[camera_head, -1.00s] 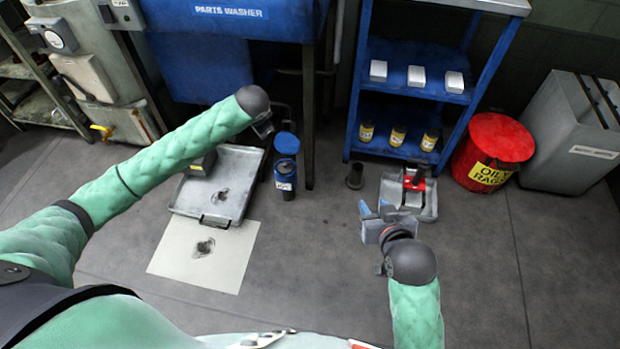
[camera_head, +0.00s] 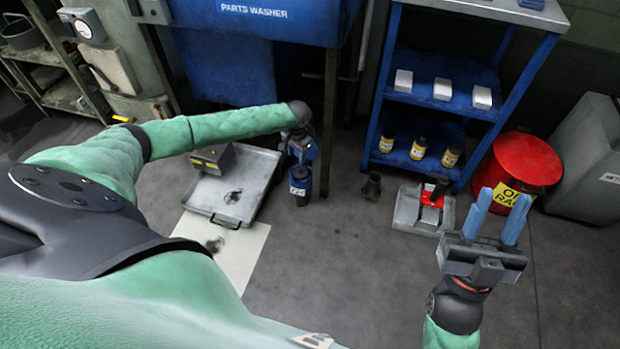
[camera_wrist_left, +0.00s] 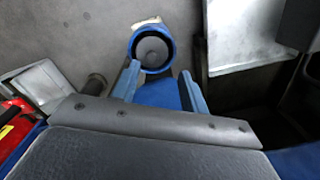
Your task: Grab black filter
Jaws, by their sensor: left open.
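A small dark cylinder (camera_head: 371,186) stands on the floor between the blue-rimmed canister and the grey floor tray; it also shows in the left wrist view (camera_wrist_left: 94,86). The dark canister (camera_head: 300,190) with a blue rim and white label stands left of it. In the left wrist view the canister's round blue rim (camera_wrist_left: 152,30) lies just beyond the fingertips. I cannot tell for sure which one is the black filter. My left gripper (camera_wrist_left: 160,74) is open and empty, above the canister; the arm partly hides it in the head view. My right gripper (camera_head: 497,203) is open and empty at the right.
A grey drip tray (camera_head: 255,180) at left holds a dark yellow-labelled box (camera_head: 212,158). A grey tray (camera_head: 410,213) with a red part, a blue shelf (camera_head: 440,97) and a red rag bin (camera_head: 525,160) stand at right. The middle floor is clear.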

